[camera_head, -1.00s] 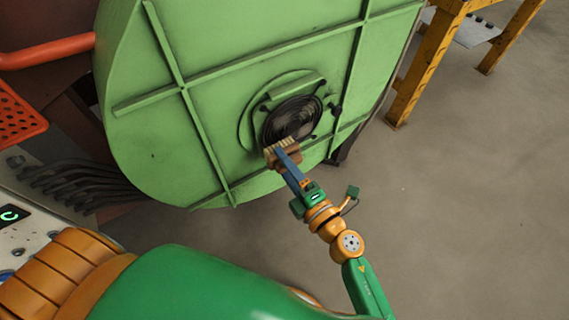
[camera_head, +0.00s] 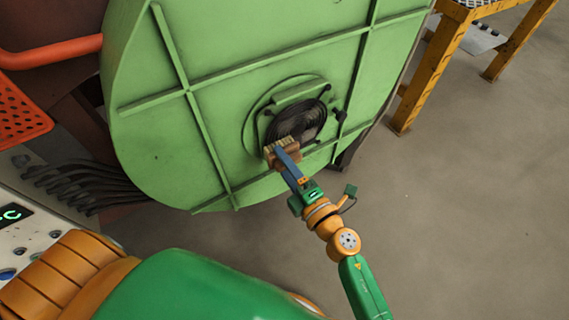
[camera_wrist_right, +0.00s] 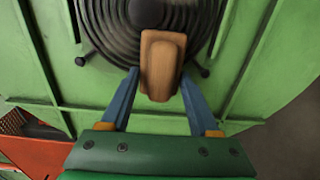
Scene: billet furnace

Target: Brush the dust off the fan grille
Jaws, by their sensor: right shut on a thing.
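The fan grille (camera_head: 306,118), a dark disc of concentric rings, sits in the lower right of the green fan housing (camera_head: 160,135). It also fills the top of the right wrist view (camera_wrist_right: 110,22). My right gripper (camera_head: 284,157) is shut on a wooden brush (camera_wrist_right: 161,65) with pale bristles. The brush (camera_head: 271,159) is at the grille's lower left edge in the head view and covers part of it. I cannot tell whether the bristles touch the grille. The left gripper is not in view.
Green ribs cross the housing face, and dark knobs (camera_head: 340,115) stand out around the grille. A yellow frame (camera_head: 424,80) stands at the right. An orange pipe (camera_head: 50,52) and a control panel (camera_head: 30,225) are at the left. The floor at right is clear.

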